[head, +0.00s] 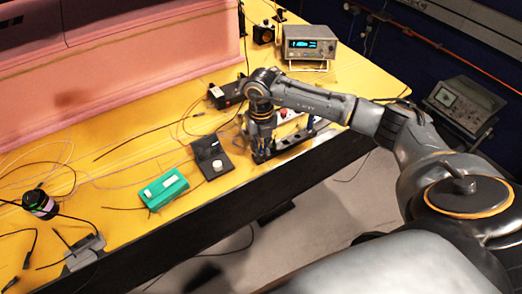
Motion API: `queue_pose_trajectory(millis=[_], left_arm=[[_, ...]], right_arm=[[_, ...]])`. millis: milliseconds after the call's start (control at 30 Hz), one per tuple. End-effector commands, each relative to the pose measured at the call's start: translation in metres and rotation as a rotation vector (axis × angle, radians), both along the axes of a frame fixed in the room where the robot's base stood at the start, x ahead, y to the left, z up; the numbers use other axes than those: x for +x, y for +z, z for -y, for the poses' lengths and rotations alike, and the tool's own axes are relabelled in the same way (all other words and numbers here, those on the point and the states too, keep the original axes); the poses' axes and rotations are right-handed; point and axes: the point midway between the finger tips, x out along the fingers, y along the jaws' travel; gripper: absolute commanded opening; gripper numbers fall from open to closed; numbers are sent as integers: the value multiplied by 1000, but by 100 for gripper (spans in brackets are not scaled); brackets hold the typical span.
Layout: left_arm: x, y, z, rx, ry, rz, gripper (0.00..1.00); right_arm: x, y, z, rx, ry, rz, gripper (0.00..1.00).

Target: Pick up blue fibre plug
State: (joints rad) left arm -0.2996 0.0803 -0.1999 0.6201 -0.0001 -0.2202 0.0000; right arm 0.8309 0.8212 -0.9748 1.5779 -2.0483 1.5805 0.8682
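My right arm reaches in from the right over the yellow table (120,225). Its gripper (262,147) points down at a dark, low rack-like fixture (292,141) near the table's front edge. The fingers are small and dark against the fixture, so I cannot tell whether they are open or shut, or whether they touch anything. I cannot make out a blue fibre plug; it may be hidden by the gripper or too small to see. My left gripper is not in view.
Left of the gripper are a black plate with a white knob (217,166) and a green box (164,188). A black box (225,94) and a display instrument (309,44) stand behind. Loose cables cross the table; pink foam (130,60) walls the back.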

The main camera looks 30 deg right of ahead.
Motion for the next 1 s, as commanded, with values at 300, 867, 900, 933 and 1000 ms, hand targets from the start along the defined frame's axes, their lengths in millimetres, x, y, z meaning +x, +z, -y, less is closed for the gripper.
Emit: queue_pose_trajectory(millis=[300,867,900,933,1000], left_arm=[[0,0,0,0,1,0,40],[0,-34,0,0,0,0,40],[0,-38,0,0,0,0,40],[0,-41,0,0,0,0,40],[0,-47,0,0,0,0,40]], right_arm=[[0,0,0,0,0,-1,0],[-18,53,-11,-1,6,7,0],[-25,63,-15,1,6,8,0],[-31,70,-18,-1,6,8,0],[-43,87,-25,1,6,9,0]])
